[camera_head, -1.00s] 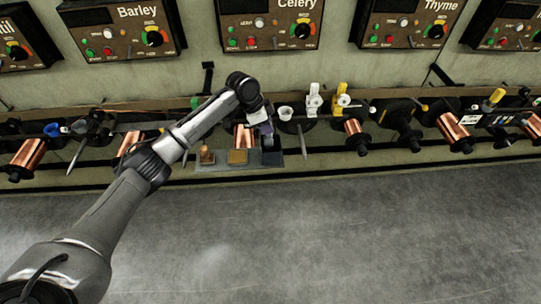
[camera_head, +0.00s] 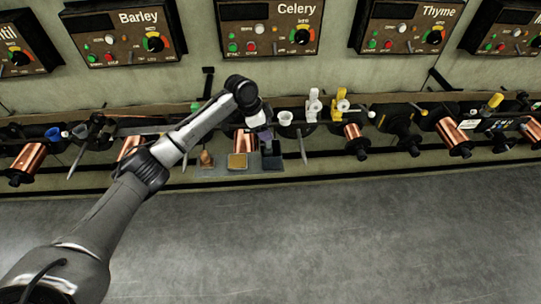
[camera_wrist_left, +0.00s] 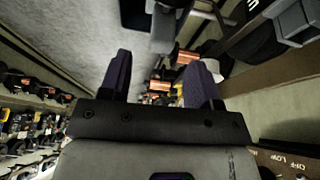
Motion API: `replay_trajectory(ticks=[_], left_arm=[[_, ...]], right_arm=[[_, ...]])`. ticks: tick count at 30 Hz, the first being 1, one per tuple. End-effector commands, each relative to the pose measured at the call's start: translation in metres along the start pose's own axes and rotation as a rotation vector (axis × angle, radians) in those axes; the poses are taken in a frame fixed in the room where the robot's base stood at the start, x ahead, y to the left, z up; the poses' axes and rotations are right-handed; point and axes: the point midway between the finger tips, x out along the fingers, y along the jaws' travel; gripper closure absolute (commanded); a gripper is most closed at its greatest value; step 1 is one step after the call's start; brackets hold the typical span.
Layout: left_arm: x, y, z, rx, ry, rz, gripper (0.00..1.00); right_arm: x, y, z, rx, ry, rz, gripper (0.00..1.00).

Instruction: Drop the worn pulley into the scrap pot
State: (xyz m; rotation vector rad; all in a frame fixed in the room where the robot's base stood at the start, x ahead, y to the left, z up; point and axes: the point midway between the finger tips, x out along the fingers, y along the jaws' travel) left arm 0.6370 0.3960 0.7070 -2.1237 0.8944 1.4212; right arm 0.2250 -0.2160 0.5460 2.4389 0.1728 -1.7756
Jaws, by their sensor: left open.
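My left gripper (camera_head: 266,138) is open above the right end of a small grey tray on the ledge below the Celery panel. In the left wrist view its two purple fingers (camera_wrist_left: 160,85) stand apart with nothing held between them. A dark block (camera_head: 272,161) sits on the tray, just under the gripper. A white cup (camera_head: 285,116) is right of the gripper. White (camera_head: 313,103) and yellow (camera_head: 341,103) stands are further right. I cannot tell which part is the worn pulley or which container is the scrap pot. My right gripper is not in view.
The grey tray (camera_head: 219,169) also carries a brown piece (camera_head: 206,159) and a yellowish block (camera_head: 237,160). Copper spools (camera_head: 453,137) and dark holders crowd the ledge on both sides. A blue cup (camera_head: 53,133) is at far left.

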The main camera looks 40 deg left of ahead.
Motion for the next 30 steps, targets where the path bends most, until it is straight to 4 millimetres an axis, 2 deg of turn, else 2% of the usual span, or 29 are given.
replay_trajectory(ticks=[1, 6, 15, 21, 30], left_arm=[[-0.013, -0.001, -0.002, 0.000, 0.001, -0.002, 0.43], [-0.048, -0.001, -0.002, 0.000, 0.000, -0.003, 0.43], [-0.101, -0.001, -0.001, 0.000, 0.000, -0.003, 0.43], [-0.121, 0.000, -0.001, -0.001, 0.001, -0.001, 0.43], [-0.128, 0.000, 0.000, -0.001, 0.001, -0.001, 0.43]], right_arm=[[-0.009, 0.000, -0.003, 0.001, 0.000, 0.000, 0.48], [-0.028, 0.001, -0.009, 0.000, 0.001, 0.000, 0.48], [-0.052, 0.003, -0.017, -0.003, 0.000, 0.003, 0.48], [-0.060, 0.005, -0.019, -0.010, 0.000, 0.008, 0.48], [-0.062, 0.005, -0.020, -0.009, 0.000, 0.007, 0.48]])
